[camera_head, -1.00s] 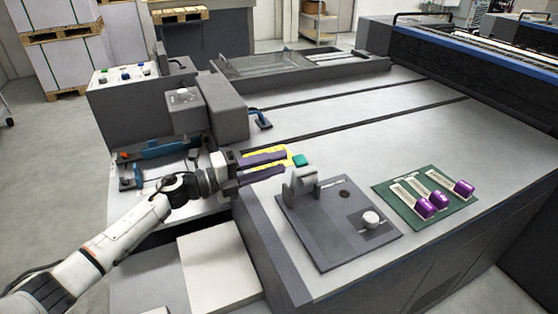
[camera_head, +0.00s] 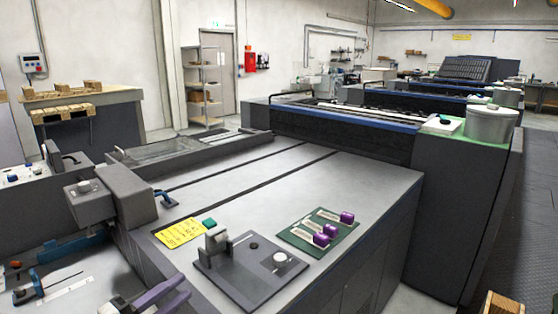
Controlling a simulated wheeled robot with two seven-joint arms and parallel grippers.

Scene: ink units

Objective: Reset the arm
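My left gripper (camera_head: 184,288) is at the bottom edge of the head view, with its purple-grey fingers pointing right and a gap between them. It looks open and empty; the arm behind it is mostly cut off by the frame. It is in front of the grey machine, apart from the yellow card (camera_head: 178,233). My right gripper is not in view.
A dark grey plate (camera_head: 240,286) with a bracket and white knob (camera_head: 280,258) lies beside the mat. A grey box-shaped housing (camera_head: 127,192) stands at left. The machine top (camera_head: 250,185) behind is clear.

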